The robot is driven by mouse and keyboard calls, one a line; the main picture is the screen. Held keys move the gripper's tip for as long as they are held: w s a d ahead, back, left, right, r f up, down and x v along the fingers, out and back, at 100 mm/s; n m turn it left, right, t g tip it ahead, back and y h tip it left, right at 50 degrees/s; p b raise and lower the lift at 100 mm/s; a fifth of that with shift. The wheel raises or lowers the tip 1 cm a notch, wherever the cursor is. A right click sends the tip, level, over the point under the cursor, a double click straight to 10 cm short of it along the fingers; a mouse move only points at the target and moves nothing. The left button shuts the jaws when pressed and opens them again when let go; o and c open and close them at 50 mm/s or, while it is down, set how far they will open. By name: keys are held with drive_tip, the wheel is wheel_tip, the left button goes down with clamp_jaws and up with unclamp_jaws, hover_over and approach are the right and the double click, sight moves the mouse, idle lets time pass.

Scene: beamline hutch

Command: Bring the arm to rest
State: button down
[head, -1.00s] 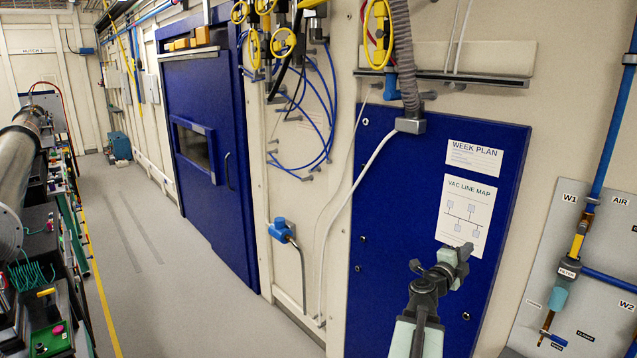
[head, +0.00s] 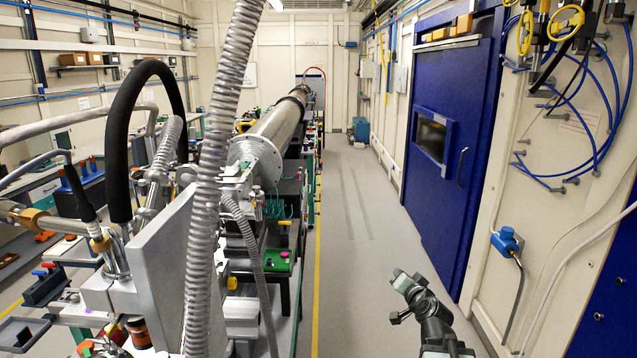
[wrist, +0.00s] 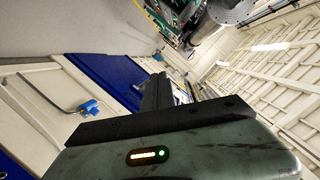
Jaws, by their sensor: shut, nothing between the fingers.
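My gripper (head: 398,276) is at the lower right of the head view, raised above the grey floor and apart from everything around it. The arm below it runs off the bottom edge of the picture. In the wrist view the dark fingers (wrist: 158,90) are together with nothing between them. The wrist view is tilted, with the blue door and wall on the left and the beamline at the top.
A blue door (head: 452,140) and a blue wall box (head: 507,241) line the right wall. The beamline tube (head: 268,145) and grey hoses (head: 215,170) crowd the left. A clear floor aisle (head: 352,200) with a yellow line (head: 316,260) lies between them.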

drive_tip(key=s+a+f+n+g+y+b, duration=0.1)
drive_tip(key=s+a+f+n+g+y, duration=0.2)
drive_tip(key=a+f, duration=0.45)
drive_tip(key=s+a+f+n+g+b, duration=0.1)
drive_tip(key=s+a+f+n+g, duration=0.3)
drive_tip(key=a+f, duration=0.4)
drive_tip(key=s+d+f+g+h, duration=0.1)
drive_tip(key=s+d+f+g, duration=0.1)
drive_tip(key=s+g, duration=0.2)
drive_tip(key=s+d+f+g+h, duration=0.2)
drive_tip(key=s+g, duration=0.2)
drive_tip(key=s, duration=0.7)
drive_tip(key=shift+d+f+n, duration=0.15)
drive_tip(key=shift+f+n, duration=0.05)
drive_tip(key=shift+n, duration=0.1)
